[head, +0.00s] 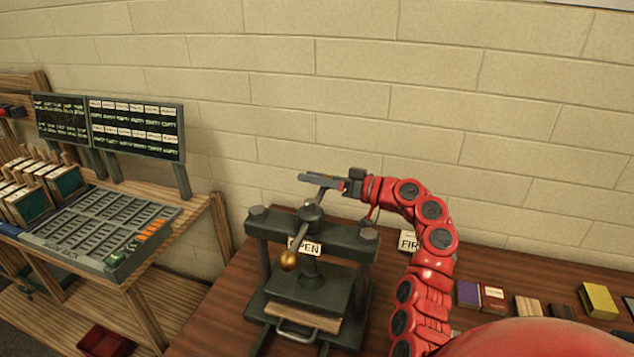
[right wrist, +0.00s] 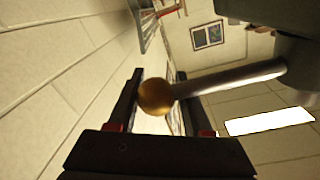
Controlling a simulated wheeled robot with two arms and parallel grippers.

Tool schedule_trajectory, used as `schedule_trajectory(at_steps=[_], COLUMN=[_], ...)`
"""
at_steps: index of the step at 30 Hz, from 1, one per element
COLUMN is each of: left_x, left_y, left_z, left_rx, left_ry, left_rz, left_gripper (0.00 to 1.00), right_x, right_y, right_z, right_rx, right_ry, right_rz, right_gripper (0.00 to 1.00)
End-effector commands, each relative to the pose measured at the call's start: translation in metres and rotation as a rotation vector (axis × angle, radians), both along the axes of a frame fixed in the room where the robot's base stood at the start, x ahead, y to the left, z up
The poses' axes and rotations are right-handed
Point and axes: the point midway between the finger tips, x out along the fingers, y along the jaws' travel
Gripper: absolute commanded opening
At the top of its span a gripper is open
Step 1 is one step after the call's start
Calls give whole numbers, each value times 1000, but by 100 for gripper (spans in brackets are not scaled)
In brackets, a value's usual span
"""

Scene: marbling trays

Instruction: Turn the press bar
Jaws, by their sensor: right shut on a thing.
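The press (head: 262,228) is a dark green frame with a small "OPEN" sign (head: 304,248), standing on the wooden table. Its press bar (head: 301,240) is a grey rod through the hub on top, tilted across the frame, with a gold ball on the near end. The far end reaches up to my right gripper (head: 318,181), which comes from the right behind the press. In the right wrist view the bar (right wrist: 230,78) ends in a gold ball between the two dark fingers of my right gripper (right wrist: 160,78). The gripper is shut on that end. My left gripper does not show.
A block lies in the press above a metal handle (head: 295,333). A card (head: 408,241) stands right of the press, partly behind my right arm. Small boxes and blocks, one yellow (head: 598,300), lie further right. A grey tray rack (head: 110,235) and dark boards (head: 136,127) stand left.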

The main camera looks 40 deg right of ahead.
Motion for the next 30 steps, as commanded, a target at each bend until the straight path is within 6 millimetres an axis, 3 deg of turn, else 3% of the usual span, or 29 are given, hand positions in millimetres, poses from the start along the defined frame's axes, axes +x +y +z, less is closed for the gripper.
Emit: schedule_trajectory(at_steps=[1, 3, 4, 9, 30], left_x=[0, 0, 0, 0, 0], left_y=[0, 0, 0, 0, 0], left_z=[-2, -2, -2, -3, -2], left_rx=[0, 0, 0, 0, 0], left_ry=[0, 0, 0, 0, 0], left_rz=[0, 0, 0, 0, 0], left_gripper=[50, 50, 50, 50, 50], right_x=[0, 0, 0, 1, -2], right_y=[7, 7, 7, 6, 1], right_z=[-15, -16, -16, -15, -6], right_rx=[1, 1, 2, 1, 0], right_ry=[30, 30, 30, 27, 11], right_rz=[24, 24, 24, 21, 6], right_gripper=[0, 0, 53, 84, 87])
